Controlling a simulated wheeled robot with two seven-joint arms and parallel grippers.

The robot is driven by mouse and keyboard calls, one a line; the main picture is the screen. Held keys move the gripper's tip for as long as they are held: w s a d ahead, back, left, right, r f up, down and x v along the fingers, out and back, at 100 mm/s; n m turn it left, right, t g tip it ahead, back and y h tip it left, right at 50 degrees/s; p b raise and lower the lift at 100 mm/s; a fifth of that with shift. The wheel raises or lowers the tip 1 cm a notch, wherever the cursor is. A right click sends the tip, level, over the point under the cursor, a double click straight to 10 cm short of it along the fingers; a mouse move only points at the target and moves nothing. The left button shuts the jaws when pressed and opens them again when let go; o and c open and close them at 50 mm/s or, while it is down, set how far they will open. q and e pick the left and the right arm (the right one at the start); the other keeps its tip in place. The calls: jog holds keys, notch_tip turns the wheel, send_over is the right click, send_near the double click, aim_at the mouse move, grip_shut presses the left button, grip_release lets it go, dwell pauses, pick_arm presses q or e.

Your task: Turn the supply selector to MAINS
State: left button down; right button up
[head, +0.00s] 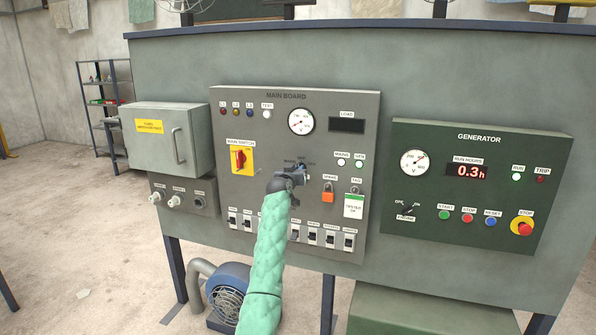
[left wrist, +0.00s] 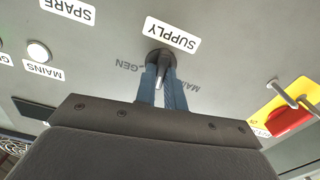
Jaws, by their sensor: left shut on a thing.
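The supply selector is a small dark knob (left wrist: 160,60) on the main board (head: 350,105), beside an upside-down SUPPLY label (left wrist: 171,33) in the left wrist view. GEN lettering (left wrist: 131,65) is left of the knob there, and partly hidden MAINS lettering (left wrist: 180,87) is right of it. My left gripper (left wrist: 162,80) is shut on the knob, its two blue fingers on either side. In the head view, my left gripper (head: 300,172) covers the knob. The pointer's exact setting is hard to tell between the fingers. My right gripper is not in view.
The red main switch (head: 240,158) is left of my gripper. An orange padlock (head: 327,192) and a white tag (head: 354,205) hang to its right. A row of breakers (head: 330,239) runs below. The generator panel (head: 490,190) stands farther right.

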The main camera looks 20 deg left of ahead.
pick_arm(q)
jog(key=n+p, duration=0.3)
jog(key=n, duration=0.7)
jog(key=shift+a+f+n, duration=0.1)
jog(key=shift+a+n, duration=0.05)
jog(key=shift+n, duration=0.15)
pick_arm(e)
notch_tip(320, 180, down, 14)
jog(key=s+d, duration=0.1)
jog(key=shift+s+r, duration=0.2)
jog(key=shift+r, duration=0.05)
pick_arm(q)
jog(key=c, duration=1.5)
grip_release()
